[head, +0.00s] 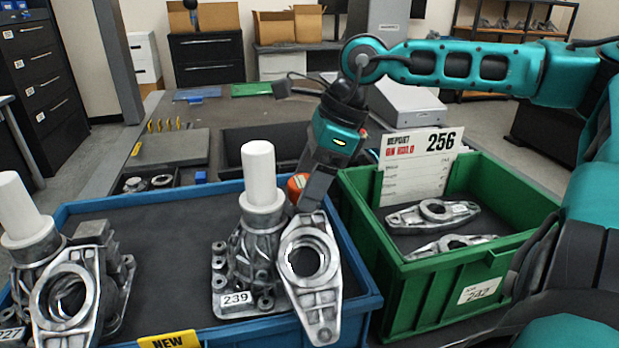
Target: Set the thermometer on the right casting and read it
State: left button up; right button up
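The right casting (238,262), labelled 239, stands upright in the blue tray (198,191), with a white cylinder (260,178) on top. A similar left casting (30,262), labelled 227, stands at the tray's left with its own white cylinder (18,212). My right gripper (309,203) points down just right of the right casting's cylinder, behind a holed metal arm piece (322,295). A small orange rounded object (296,186) shows at the gripper's left side; it may be the thermometer. Its shape is mostly hidden, and I cannot tell whether the fingers grip it. My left gripper is out of view.
A green bin (414,297) at the right holds flat metal castings (432,215) and a card (415,165) reading 256. A yellow NEW tag (169,340) is at the tray's front. A grey block (172,148) and small parts lie behind the tray. The tray's middle floor is clear.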

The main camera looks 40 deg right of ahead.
jog(key=shift+r, duration=0.4)
jog(key=p+v, duration=0.1)
jog(key=v, duration=1)
jog(key=shift+s+d+r+p, duration=0.1)
jog(key=shift+s+r+p, duration=0.05)
jog(key=shift+r+p, duration=0.15)
jog(key=shift+s+f, duration=0.1)
